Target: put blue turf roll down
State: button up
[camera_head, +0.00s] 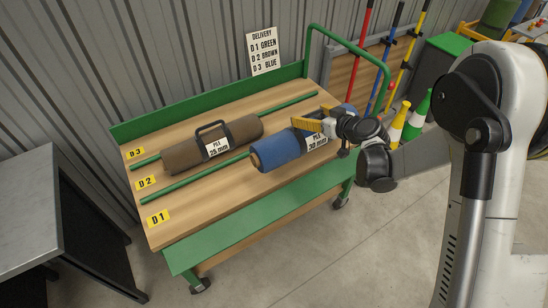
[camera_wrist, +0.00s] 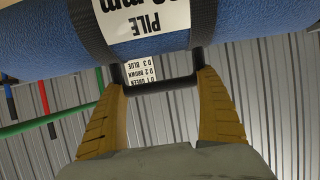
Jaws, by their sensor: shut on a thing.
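The blue turf roll (camera_head: 278,149) has a white label reading PILE 30 mm. In the head view it appears over the front part of the cart deck, across the front green rod. My gripper (camera_head: 312,125) comes from the right and is shut on its black handle (camera_wrist: 160,84); the roll fills the top of the wrist view (camera_wrist: 45,35). I cannot tell its height above the deck. The brown turf roll (camera_head: 180,155) lies between the two green rods in lane D2. Yellow tags mark D1 (camera_head: 158,217), D2 (camera_head: 146,182) and D3 (camera_head: 134,153).
A sign (camera_head: 263,51) reads D1 green, D2 brown, D3 blue. Lane D3, behind the rear rod (camera_head: 285,106), looks empty. The cart (camera_head: 230,227) has a green back rail and handle frame.

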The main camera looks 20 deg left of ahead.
aim_at(293, 146)
jog(key=s+a+f+b, duration=0.2)
jog(key=a+f+b, duration=0.4)
jog(key=a+f, duration=0.5)
jog(key=shift+a+b, duration=0.2)
jog(key=shift+b, duration=0.1)
jog(key=shift+f, duration=0.15)
jog(key=o, duration=1.3)
jog(key=p+v, duration=0.3)
jog(key=v, duration=0.9)
jog(key=shift+r+p, duration=0.2)
jog(key=shift+p, duration=0.1)
jog(key=shift+d, duration=0.1)
